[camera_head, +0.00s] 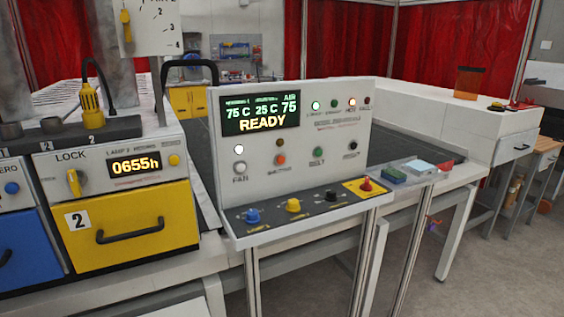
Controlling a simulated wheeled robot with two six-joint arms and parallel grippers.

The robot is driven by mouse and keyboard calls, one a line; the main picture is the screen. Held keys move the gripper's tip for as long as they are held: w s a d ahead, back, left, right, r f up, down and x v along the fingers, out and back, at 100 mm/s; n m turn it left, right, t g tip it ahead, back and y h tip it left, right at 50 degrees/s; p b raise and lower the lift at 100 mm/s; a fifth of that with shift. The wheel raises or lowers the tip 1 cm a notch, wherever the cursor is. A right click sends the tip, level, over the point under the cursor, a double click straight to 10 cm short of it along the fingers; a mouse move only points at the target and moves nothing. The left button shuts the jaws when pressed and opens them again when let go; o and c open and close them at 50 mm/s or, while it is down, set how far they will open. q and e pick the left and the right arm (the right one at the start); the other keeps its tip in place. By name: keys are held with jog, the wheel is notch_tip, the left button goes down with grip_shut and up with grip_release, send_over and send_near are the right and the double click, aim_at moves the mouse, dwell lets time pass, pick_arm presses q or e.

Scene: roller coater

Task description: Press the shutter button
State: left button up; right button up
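A white control panel (352,140) stands in the middle of the view. Its face carries a row of push buttons: a white one (239,167) labelled FAN, an orange-red one (280,159), a green one (318,152) labelled BELT and a black one (353,145). The label under the orange-red button is blurred and may read SHUTTER. A small lamp sits above each button; the one above the orange-red button (280,143) looks dark. The display (260,115) reads READY. Neither of my grippers is in view.
Below the buttons, a sloped ledge holds blue, yellow and black knobs and a red knob (367,184) on a yellow plate. Left stands a cabinet with a yellow drawer (130,228) and a lock knob (73,183). Small coloured blocks (420,166) lie right of the panel.

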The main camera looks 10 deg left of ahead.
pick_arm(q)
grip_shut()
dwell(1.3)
